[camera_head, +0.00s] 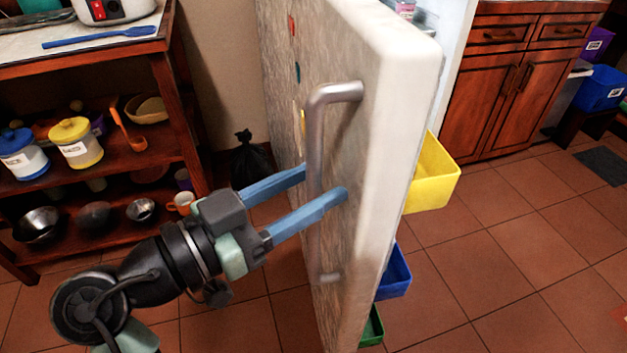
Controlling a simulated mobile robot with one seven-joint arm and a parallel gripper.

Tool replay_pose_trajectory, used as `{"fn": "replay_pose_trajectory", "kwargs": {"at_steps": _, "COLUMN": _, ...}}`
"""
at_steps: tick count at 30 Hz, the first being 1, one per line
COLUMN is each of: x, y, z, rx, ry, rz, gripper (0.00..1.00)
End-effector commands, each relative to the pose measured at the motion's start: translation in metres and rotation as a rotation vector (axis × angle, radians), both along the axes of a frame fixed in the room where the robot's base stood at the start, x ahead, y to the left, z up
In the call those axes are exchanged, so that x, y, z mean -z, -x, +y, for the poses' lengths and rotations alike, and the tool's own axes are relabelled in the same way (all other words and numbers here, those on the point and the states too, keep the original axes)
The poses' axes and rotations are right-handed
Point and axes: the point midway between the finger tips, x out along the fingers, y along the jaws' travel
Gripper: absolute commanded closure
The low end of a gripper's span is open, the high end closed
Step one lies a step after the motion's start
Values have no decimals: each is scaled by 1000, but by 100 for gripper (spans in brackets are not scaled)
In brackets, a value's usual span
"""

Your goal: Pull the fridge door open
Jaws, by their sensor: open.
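The fridge door (395,130) stands open, swung out toward me, seen nearly edge-on with its front face to the left. Its vertical metal handle (315,150) is on that front face. My gripper (325,182) is at the handle's middle with its two blue fingers apart. One finger reaches behind the handle and the other passes on its near side, so the bar lies between them. Whether either finger touches the bar or the door I cannot tell. Part of the fridge interior (430,15) shows behind the door's top edge.
A yellow bin (432,175), a blue bin (395,275) and a green bin (372,328) are on the door's inner side. A wooden shelf (185,100) with jars and bowls stands left. A black bag (250,160) sits behind. Tiled floor is free to the right.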

Motion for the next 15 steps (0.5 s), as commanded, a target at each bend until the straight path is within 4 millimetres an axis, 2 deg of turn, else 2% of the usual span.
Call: {"fn": "replay_pose_trajectory", "kwargs": {"at_steps": 15, "x": -2, "y": 55, "z": 86, "rx": -6, "ry": 2, "rz": -1, "gripper": 48}}
